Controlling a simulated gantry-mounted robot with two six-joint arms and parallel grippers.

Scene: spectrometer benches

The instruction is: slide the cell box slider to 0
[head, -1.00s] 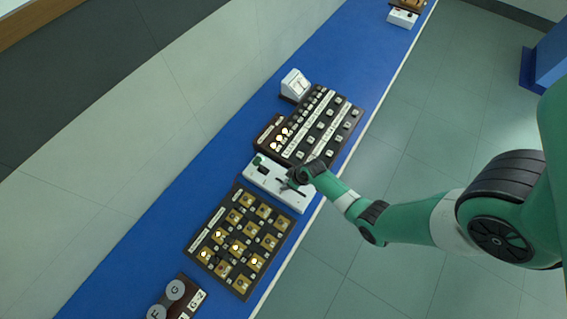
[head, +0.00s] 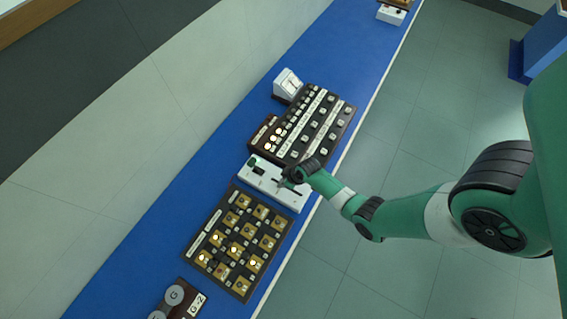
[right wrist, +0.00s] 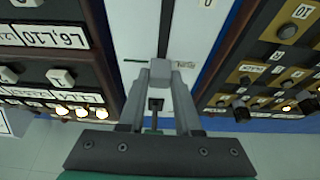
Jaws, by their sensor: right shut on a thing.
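The cell box (head: 264,182) is a white panel on the blue bench, between two dark button panels. It has a green part at its upper left end and a dark slot along its length. My right gripper (head: 285,183) is over the middle of the slot in the head view. In the right wrist view, the right gripper (right wrist: 160,82) is shut on the slider (right wrist: 158,68), a small grey block above the white panel face (right wrist: 190,40). The fingers hide part of the slot. My left gripper is in neither view.
A dark panel with lit buttons (head: 314,124) stands on the upper right side of the cell box. A panel of gold squares (head: 240,242) lies below it. A white meter (head: 288,84) stands behind. The floor (head: 370,240) beside the bench is clear.

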